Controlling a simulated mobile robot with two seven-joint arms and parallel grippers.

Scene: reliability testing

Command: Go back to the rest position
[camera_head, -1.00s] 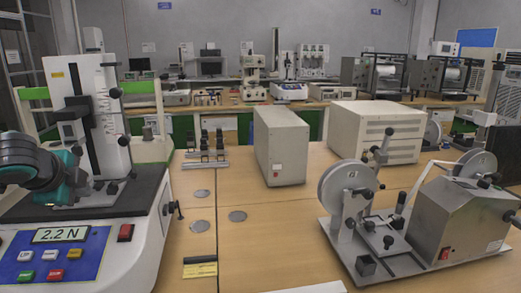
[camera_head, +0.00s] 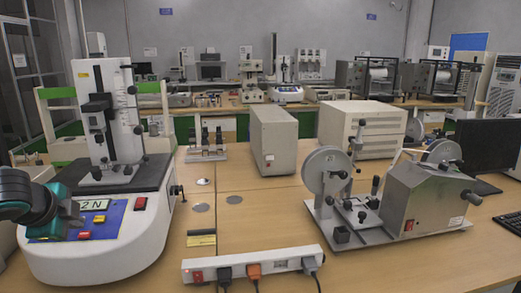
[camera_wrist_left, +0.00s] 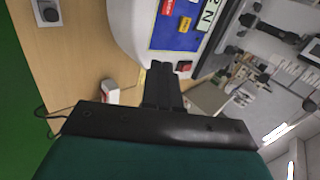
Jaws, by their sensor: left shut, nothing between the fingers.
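My left gripper (camera_head: 72,225) comes in from the left edge in the head view, in front of the force tester (camera_head: 110,240) with its blue button panel. It partly hides the panel and the display, where "2 N" shows. In the left wrist view its black fingers (camera_wrist_left: 165,80) are together, with nothing between them. The tester's white body and blue panel (camera_wrist_left: 170,30) show beyond the fingertips; I cannot tell the exact gap. My right gripper is in neither current view.
A white power strip (camera_head: 250,267) with plugs lies at the table's front. A reel machine (camera_head: 400,200) stands at right, beside a dark monitor (camera_head: 488,148). Beige boxes (camera_head: 280,140) stand behind.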

